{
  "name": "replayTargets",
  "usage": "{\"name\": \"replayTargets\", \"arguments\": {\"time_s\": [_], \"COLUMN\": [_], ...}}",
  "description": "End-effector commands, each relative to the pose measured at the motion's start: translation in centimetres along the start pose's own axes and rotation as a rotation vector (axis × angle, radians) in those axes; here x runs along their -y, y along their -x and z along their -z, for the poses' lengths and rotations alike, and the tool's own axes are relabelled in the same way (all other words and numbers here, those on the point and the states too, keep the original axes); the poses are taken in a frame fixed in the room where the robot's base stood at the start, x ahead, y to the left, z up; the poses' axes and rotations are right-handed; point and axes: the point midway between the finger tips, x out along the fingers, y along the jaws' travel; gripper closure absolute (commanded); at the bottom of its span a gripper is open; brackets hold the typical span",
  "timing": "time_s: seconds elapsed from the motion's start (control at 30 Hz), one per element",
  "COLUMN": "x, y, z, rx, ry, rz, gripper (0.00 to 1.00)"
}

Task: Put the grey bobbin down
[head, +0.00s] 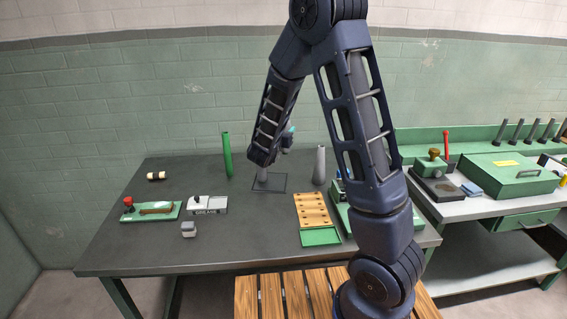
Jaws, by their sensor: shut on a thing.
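My gripper (287,141) is mostly hidden behind my own forearm; only a dark part with a teal patch shows at the forearm's right. It is shut on the grey bobbin (262,176), whose lower end shows below the forearm. The bobbin's upper part and the fingers are hidden. That lower end is over a dark square outline (280,188) on the dark bench (240,235). I cannot tell whether it touches the surface. A second grey, tapered piece (319,166) stands upright to the right, apart from it.
A tall green tube (227,155) stands left of the square. A grease box (208,206), a small jar (188,229) and a green board (151,211) are at left. A wooden peg board (313,210) and a green tray (320,237) are at right. The bench's front middle is clear.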

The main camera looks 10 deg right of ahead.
Motion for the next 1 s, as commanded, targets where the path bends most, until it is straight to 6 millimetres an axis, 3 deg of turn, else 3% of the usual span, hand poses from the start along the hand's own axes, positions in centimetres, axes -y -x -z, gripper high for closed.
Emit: {"name": "replayTargets", "arguments": {"time_s": [0.4, 0.83, 1.0], "x": [0.0, 0.1, 0.1], "y": [0.0, 0.0, 0.0], "z": [-7.5, -10.3, -12.2], "rx": [0.001, 0.0, 0.001], "ry": [0.003, 0.001, 0.001], "rz": [0.0, 0.001, 0.001], "gripper": [0.86, 0.86, 0.86]}}
